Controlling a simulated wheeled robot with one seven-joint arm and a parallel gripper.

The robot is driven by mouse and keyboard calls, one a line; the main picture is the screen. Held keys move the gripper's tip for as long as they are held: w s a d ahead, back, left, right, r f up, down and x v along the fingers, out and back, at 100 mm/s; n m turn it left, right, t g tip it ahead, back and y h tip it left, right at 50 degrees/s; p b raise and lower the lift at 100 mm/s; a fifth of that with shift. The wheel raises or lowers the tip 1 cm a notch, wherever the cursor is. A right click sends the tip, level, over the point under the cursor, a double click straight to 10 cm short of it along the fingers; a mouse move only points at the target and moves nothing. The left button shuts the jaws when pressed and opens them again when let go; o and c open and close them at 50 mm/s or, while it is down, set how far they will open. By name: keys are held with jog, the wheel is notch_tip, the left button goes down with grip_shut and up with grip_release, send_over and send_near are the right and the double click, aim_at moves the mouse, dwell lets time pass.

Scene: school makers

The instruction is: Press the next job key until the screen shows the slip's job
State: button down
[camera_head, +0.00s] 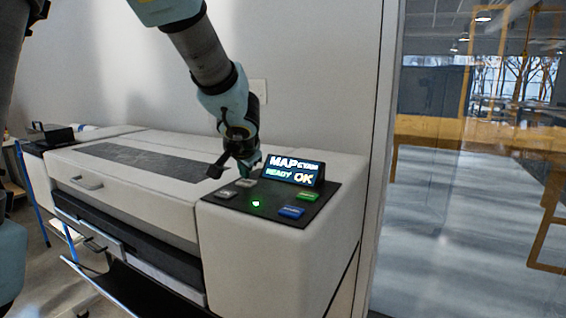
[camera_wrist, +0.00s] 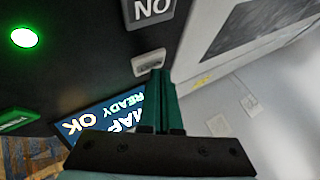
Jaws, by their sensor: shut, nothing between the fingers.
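The lit screen (camera_head: 292,171) on the printer's control panel reads MAP, with smaller text beside it, then READY and OK. It also shows upside down in the wrist view (camera_wrist: 112,118). My gripper (camera_head: 243,168) is shut and empty, pointing down at the panel's back left, just left of the screen. In the wrist view its fingertips (camera_wrist: 157,72) are at a small grey key (camera_wrist: 148,62); I cannot tell whether they touch it. A second grey key (camera_head: 227,195) lies nearer the front; its label is partly cut off in the wrist view. No readable slip shows.
A green key (camera_head: 308,196) and a blue key (camera_head: 291,212) sit on the panel's right side. A green light (camera_head: 256,204) glows in the panel's middle. The wide white printer (camera_head: 150,155) stands against a wall, with a glass partition to its right.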

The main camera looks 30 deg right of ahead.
aim_at(245, 184)
jog(key=shift+r, duration=0.25)
jog(key=shift+r+p, duration=2.2)
jog(key=shift+r, duration=0.8)
jog(key=a+f+n+y, duration=0.1)
jog(key=a, duration=0.3)
jog(key=w+a+f+n+g, duration=0.1)
jog(key=a+f, duration=0.1)
jog(key=a, duration=0.3)
jog(key=w+a+f+n+y, duration=0.1)
jog(key=a, duration=0.3)
jog(key=shift+a+f+n+g+y, duration=0.25)
jog(key=shift+f+n+g+y, duration=0.05)
jog(key=shift+f+n, duration=0.1)
jog(key=s+a+f+n+g, duration=0.1)
jog(key=s+a+f+n, duration=0.2)
jog(key=a, duration=0.4)
jog(key=s+a+f+n+g, duration=0.2)
jog(key=s+a, duration=0.3)
jog(key=a, duration=0.3)
jog(key=s+a+f+n+g+y, duration=0.1)
jog(key=s+a+f+n+g, duration=0.1)
jog(key=a, duration=0.5)
jog(key=shift+s+a+f+n, duration=0.2)
jog(key=shift+s+f+n, duration=0.7)
jog(key=shift+s+n, duration=0.1)
